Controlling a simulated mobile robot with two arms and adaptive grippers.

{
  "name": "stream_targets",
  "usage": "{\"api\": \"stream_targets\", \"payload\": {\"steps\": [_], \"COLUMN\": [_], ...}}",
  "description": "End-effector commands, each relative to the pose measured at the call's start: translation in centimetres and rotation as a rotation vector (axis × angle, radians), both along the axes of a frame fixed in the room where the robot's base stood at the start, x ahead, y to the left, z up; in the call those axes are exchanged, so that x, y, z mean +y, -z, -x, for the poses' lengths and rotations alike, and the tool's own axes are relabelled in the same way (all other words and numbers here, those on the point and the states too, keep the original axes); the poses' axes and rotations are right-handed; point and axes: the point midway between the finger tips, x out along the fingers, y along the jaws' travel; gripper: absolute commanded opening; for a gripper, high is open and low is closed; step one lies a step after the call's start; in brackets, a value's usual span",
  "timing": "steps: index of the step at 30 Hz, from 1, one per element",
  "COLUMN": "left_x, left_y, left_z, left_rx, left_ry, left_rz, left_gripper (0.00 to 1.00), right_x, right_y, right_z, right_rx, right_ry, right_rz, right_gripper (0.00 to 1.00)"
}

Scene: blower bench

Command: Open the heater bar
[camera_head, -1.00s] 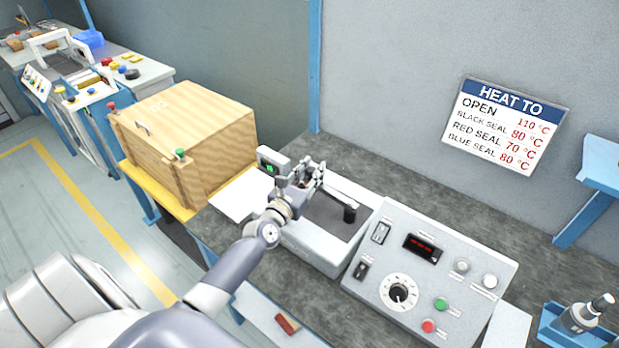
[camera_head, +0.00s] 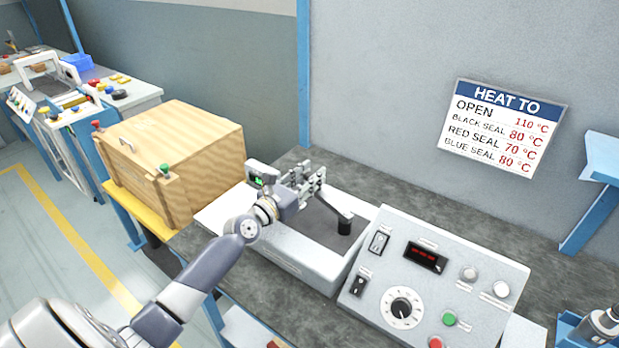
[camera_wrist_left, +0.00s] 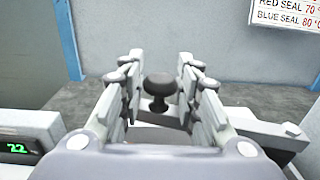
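The heater bar (camera_head: 330,207) is a light arm with a black cylinder (camera_head: 345,223) at its near right end, over the dark bed of the white heater unit (camera_head: 300,262). My left gripper (camera_head: 308,183) is over the back of the unit, at the bar's far end. In the left wrist view its fingers (camera_wrist_left: 158,72) are apart, with a black knob (camera_wrist_left: 160,88) showing in the gap between them. The knob looks free of both fingers; its exact depth is hard to tell.
A control box (camera_head: 430,285) with dial and buttons stands right of the unit. A small green display (camera_head: 262,176) sits at the unit's left, near my wrist. A wooden crate (camera_head: 175,150) stands left. A temperature sign (camera_head: 502,128) hangs on the wall. Bare bench (camera_head: 385,190) lies behind.

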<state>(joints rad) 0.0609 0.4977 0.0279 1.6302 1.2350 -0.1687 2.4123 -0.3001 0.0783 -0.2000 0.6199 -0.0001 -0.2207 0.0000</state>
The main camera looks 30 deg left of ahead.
Motion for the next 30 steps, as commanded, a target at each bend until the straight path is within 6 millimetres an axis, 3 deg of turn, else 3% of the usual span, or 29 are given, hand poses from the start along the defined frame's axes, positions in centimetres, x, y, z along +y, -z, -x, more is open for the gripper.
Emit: {"api": "stream_targets", "payload": {"steps": [14, 20, 30], "left_x": [0.0, 0.3, 1.0], "left_y": [0.1, 0.2, 0.2], "left_z": [0.5, 3.1, 9.3], "left_rx": [0.002, 0.003, 0.005], "left_ry": [0.000, 0.000, 0.002], "left_rz": [0.001, 0.002, -0.003], "left_gripper": [0.48, 0.48, 0.48], "right_x": [-0.4, -0.2, -0.1], "right_y": [0.0, 0.0, 0.0], "right_z": [0.1, 0.0, 0.0], "right_rx": [0.001, 0.000, -0.001], "right_ry": [-0.002, -0.001, -0.001], "right_rz": [0.004, 0.002, 0.002], "right_gripper": [0.40, 0.40, 0.40]}}
